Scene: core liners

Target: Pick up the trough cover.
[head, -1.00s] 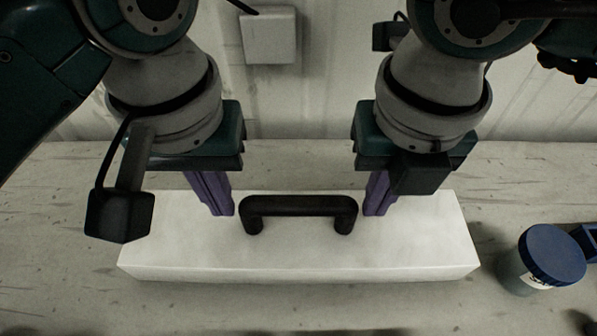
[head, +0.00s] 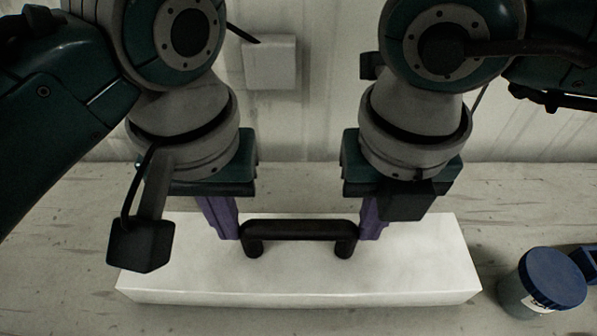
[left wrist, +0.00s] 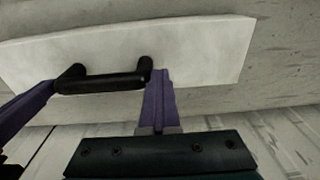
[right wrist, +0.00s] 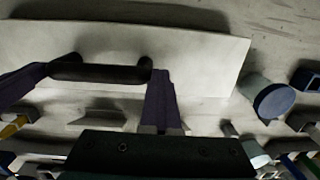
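The trough cover (head: 305,276) is a long white block lying on the grey worktop, with a black bar handle (head: 300,230) on its top. My left gripper (head: 231,236) points down at the handle's left end, its purple fingers beside the end post. My right gripper (head: 369,237) is at the right end in the same way. The cover and handle also show in the left wrist view (left wrist: 205,42) and the right wrist view (right wrist: 205,50). The fingers overlap in each view, so their gap and any contact with the handle are hidden.
A jar with a blue lid (head: 553,279) stands just right of the cover, with a blue item (head: 584,262) behind it. The pale wall with a small box (head: 270,62) rises behind the worktop. The worktop left of the cover is clear.

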